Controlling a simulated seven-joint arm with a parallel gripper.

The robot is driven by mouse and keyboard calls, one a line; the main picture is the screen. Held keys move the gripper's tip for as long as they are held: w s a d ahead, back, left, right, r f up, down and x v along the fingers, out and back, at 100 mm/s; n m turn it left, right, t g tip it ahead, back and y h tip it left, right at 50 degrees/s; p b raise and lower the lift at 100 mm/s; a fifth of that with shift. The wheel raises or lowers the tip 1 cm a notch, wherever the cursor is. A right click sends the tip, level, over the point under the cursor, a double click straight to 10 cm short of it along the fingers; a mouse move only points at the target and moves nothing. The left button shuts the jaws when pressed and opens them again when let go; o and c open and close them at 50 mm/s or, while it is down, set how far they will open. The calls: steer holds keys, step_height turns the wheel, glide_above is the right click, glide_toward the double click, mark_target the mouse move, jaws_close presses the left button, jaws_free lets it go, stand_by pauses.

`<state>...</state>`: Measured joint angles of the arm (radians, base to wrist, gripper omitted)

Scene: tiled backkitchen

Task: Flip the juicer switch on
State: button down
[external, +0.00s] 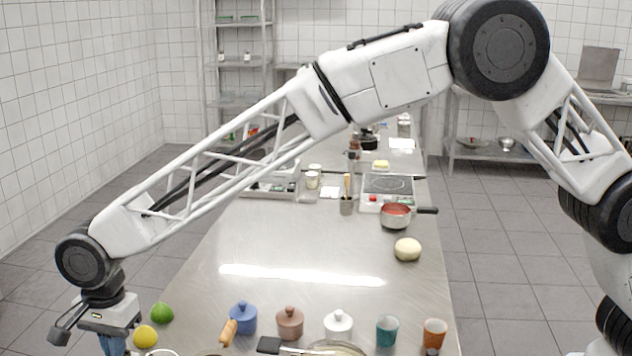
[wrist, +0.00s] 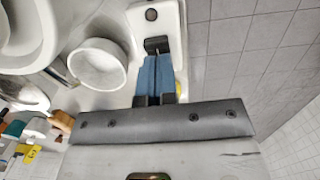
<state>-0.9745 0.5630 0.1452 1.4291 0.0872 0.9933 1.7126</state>
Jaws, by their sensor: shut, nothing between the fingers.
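The juicer (wrist: 172,18) appears to be the white appliance at the top of the wrist view. It has a round dark button and, lower down, a small black part that looks like its switch (wrist: 157,44). My gripper (wrist: 155,57) is shut and empty, its blue fingers together with the tips at this black part. I cannot tell whether they touch it, and the tips partly cover it. In the external view my gripper (external: 112,346) points down at the lower left, its tips cut off by the frame. I cannot make out the juicer there.
A white round cup (wrist: 98,66) is close left of my fingers. A lime (external: 162,313) and a lemon (external: 145,337) lie near my gripper. A blue pot (external: 243,318), a brown pot (external: 290,323) and a white pot (external: 338,325) stand rightward. The mid-counter is clear.

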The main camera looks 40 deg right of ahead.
step_height(320, 180, up, 14)
steer(key=w+d, duration=0.1)
steer(key=shift+w+d, duration=0.2)
stand_by(0.4)
steer(key=shift+f, duration=0.15)
steer(key=shift+s+a+g+y, duration=0.3)
steer(key=shift+s+a, duration=0.15)
steer(key=shift+s, duration=0.05)
steer(key=shift+f, duration=0.1)
steer(key=f, duration=0.4)
steer(key=s+a+f, duration=0.1)
steer(key=f, duration=0.8)
steer(key=shift+s+a+f, duration=0.2)
steer(key=shift+f, duration=0.05)
steer(key=shift+f, duration=0.1)
stand_by(0.4)
